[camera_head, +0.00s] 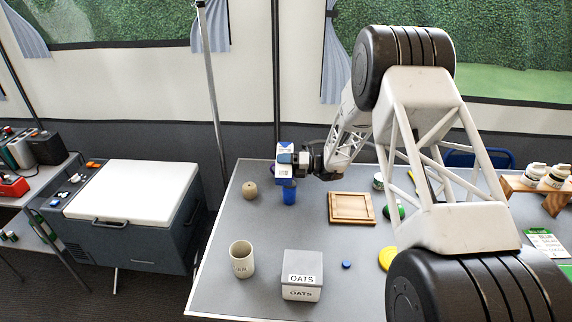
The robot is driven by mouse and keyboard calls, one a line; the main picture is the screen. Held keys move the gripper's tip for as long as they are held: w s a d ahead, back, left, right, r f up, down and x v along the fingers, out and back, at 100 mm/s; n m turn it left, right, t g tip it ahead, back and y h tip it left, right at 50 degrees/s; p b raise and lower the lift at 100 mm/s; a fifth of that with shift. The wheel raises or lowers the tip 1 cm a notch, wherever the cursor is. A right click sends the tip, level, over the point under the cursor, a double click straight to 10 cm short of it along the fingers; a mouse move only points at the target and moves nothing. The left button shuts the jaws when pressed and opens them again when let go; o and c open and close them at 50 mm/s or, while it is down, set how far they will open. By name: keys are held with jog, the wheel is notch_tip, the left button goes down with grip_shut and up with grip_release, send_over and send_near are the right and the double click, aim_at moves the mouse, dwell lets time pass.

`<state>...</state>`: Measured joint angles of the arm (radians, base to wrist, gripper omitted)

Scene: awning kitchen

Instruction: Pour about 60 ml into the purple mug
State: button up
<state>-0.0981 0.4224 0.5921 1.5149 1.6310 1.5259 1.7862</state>
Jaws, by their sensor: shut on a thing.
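My gripper (303,160) is above the far left part of the grey table. It is shut on a white and blue carton (285,172) with a printed label. A small saturated blue cup-like thing (290,194) shows directly below the carton, partly hidden by it. I cannot tell whether the two touch or whether this is the mug. No clearly purple mug shows. No stream of liquid can be made out.
A cream lettered mug (241,262), a grey OATS box (302,272) and a blue cap (346,264) stand near the front. A round tan thing (249,190) is at left, a wooden board (351,208) at right. My arm covers much of the right side.

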jog(key=w+n, duration=0.1)
jog(key=n, duration=0.2)
jog(key=w+r+n, duration=0.1)
jog(key=n, duration=0.1)
jog(key=shift+w+r+n, duration=0.15)
jog(key=shift+w+n, duration=0.05)
jog(key=shift+n, duration=0.2)
jog(key=shift+s+r+n, duration=0.1)
jog(key=shift+s+n, duration=0.05)
jog(key=shift+n, duration=0.8)
jog(key=shift+s+r+n, duration=0.1)
jog(key=shift+n, duration=0.85)
jog(key=shift+f+n, duration=0.15)
jog(key=shift+n, duration=1.45)
jog(key=shift+s+n, duration=0.1)
jog(key=shift+n, duration=0.2)
